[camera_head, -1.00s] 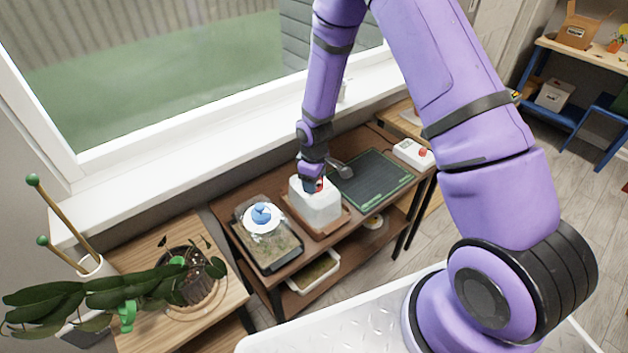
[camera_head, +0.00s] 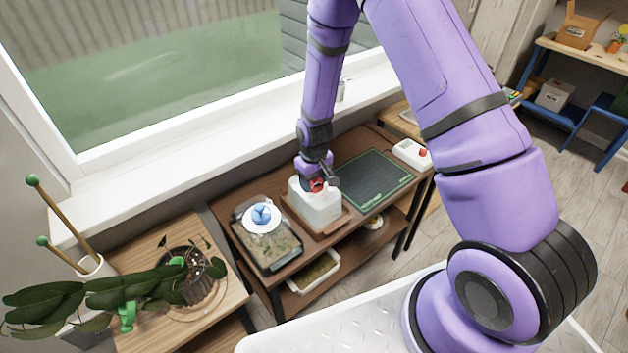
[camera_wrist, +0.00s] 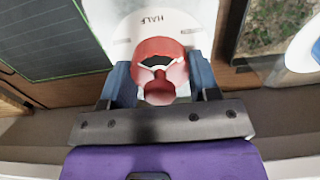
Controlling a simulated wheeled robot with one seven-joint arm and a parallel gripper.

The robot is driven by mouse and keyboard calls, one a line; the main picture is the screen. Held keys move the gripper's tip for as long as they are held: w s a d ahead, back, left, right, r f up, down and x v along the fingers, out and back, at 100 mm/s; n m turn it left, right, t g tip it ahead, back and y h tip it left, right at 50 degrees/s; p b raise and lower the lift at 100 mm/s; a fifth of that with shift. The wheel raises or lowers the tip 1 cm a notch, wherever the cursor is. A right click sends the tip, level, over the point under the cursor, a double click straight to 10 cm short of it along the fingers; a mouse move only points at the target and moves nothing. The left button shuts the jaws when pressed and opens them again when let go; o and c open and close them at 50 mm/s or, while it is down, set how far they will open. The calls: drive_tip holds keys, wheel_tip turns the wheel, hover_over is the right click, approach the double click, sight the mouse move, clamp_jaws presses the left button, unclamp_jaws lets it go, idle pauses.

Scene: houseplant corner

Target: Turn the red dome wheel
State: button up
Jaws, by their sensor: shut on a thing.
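In the head view the wheel (camera_head: 316,186) shows small and partly hidden by my gripper. The dome (camera_head: 316,208) stands on a wooden tray (camera_head: 332,229) on the shelf. My gripper (camera_wrist: 160,80) is over the dome from above, its two blue fingers on either side of the wheel, shut on it. Part of the wheel's far side is hidden.
A glass box with a blue-knobbed white lid (camera_head: 262,215) stands left of the dome. A potted plant (camera_head: 187,285) stands at the lower left.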

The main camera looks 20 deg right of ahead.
drive_tip(key=o, duration=0.9)
drive_tip(key=shift+o, duration=0.2)
wheel_tip(320, 180, up, 11)
drive_tip(key=shift+f, duration=0.1)
idle(0.4)
drive_tip(key=s+d+r+m+t, duration=0.15)
drive_tip(key=s+r, duration=0.35)
drive_tip(key=r, duration=0.7)
drive_tip(key=s+d+r+t, duration=0.1)
drive_tip(key=s+d+r, duration=0.25)
drive_tip(key=r, duration=0.85)
drive_tip(key=s+d+r+m+t, duration=0.1)
drive_tip(key=s+r, duration=0.4)
drive_tip(key=s, duration=0.5)
drive_tip(key=s+d+r+m+t, duration=0.1)
drive_tip(key=s+r, duration=0.4)
drive_tip(key=s, duration=0.6)
drive_tip(key=shift+t, duration=0.35)
